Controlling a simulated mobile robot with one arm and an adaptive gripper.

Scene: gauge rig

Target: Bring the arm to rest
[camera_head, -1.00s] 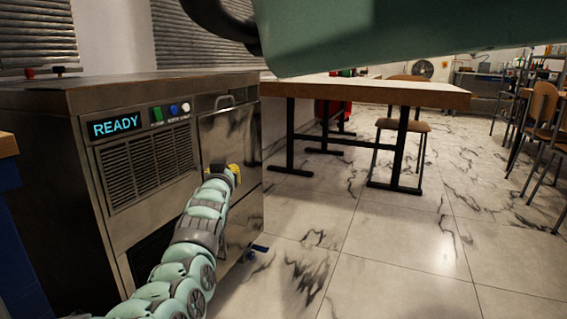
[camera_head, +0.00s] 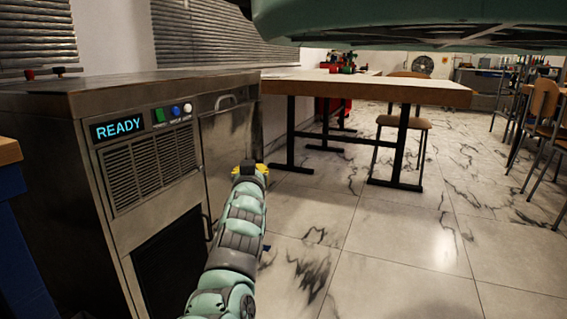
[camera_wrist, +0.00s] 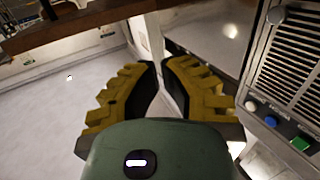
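My gripper (camera_head: 251,168) shows small in the head view, at the end of my pale green arm, in front of the right side of the steel machine. In the wrist view my gripper (camera_wrist: 160,66) has two yellow ribbed fingers with dark inner pads. A narrow gap shows between the fingers, with nothing held in it. The machine (camera_head: 190,95) has a display reading READY (camera_head: 118,127) and green, blue and white buttons. Its button panel shows at the right of the wrist view (camera_wrist: 270,121), apart from the fingers.
A wooden-topped table (camera_head: 370,88) stands behind and right of the machine, with a chair (camera_head: 403,122) at it. More chairs (camera_head: 541,112) stand at the far right. The marble floor (camera_head: 400,250) at the front right is clear. A blue unit (camera_head: 20,230) stands at the left edge.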

